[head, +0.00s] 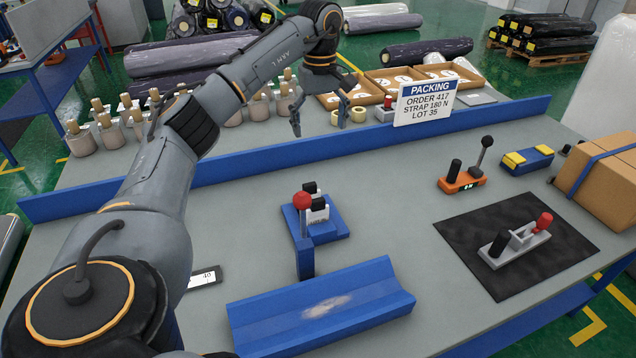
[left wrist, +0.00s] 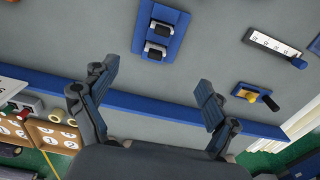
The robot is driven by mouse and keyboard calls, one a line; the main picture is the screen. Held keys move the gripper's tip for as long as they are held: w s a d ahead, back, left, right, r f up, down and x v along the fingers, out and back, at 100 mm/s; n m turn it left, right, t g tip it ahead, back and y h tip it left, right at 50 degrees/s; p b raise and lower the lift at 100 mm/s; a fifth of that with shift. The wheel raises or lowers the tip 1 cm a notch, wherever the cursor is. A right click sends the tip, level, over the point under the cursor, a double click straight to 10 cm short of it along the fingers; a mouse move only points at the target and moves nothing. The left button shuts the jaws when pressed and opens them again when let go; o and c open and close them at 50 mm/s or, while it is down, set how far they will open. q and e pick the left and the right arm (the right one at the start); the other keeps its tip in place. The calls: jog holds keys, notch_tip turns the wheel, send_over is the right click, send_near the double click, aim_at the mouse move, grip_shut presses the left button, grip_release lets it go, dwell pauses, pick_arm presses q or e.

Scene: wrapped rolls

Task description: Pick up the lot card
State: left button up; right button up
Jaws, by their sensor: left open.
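My left gripper (head: 320,126) is open and empty, above the far part of the bench near the blue rail; its two spread fingers also show in the left wrist view (left wrist: 153,85). I cannot single out the lot card with certainty. Wooden trays (head: 366,91) to the right of my gripper hold white round pieces; they also show in the left wrist view (left wrist: 48,134), with numbers. A white sign (head: 425,102) reading "PACKING ORDER 417 STRAP 180 N LOT 35" stands at the rail. My right gripper is not in view.
A blue rail (head: 250,158) crosses the bench. A blue fixture (head: 318,230), blue cradle (head: 325,305), orange tool (head: 462,180) and black mat (head: 455,225) lie nearer. A white scale strip (head: 205,277) is partly hidden by my arm. Several rolls (head: 140,130) stand behind the rail.

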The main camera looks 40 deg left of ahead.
pick_arm(q)
jog(key=b, duration=1.3)
send_over(317, 213)
jog(key=w, duration=0.1)
jog(key=f, duration=1.4)
jog(key=shift+w+a, duration=0.15)
jog(key=shift+w, duration=0.05)
notch_tip(317, 213, down, 9)
jog(key=shift+r+p, duration=0.2)
jog(key=shift+p, duration=0.1)
jog(key=f, duration=0.2)
jog(key=s+f, duration=0.1)
jog(key=f, duration=0.1)
jog(key=shift+f+p, duration=0.1)
jog(key=shift+p, duration=0.25)
jog(key=shift+w+f, duration=0.1)
jog(key=shift+f, duration=0.35)
jog(key=c, duration=1.1)
